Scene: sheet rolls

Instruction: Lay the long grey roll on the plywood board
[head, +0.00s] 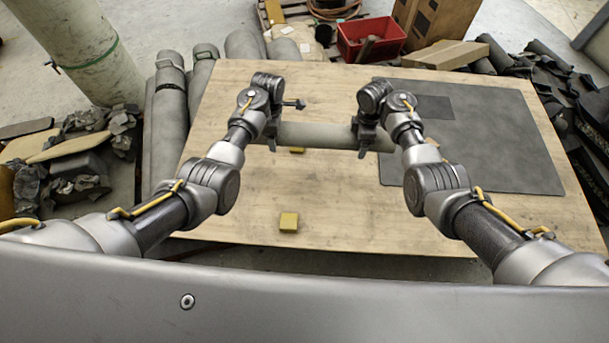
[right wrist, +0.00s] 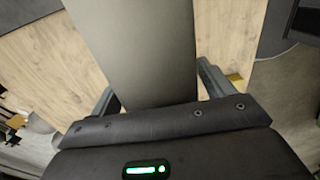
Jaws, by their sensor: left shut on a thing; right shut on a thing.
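The long grey roll (head: 318,136) lies crosswise over the far half of the plywood board (head: 340,215). My left gripper (head: 271,132) is shut on the roll near its left end. My right gripper (head: 366,137) is shut on it near its right end, which reaches a little past the jaws. In the right wrist view the roll (right wrist: 145,50) runs up between the fingers of my right gripper (right wrist: 160,95), with board on both sides. The fingertips are hidden behind the roll. I cannot tell whether the roll touches the board.
A dark grey sheet (head: 490,140) covers the board's right part. A yellow block (head: 289,221) sits on the near board; another (head: 297,150) shows just below the roll. A red crate (head: 370,38) and cardboard boxes (head: 443,54) are behind.

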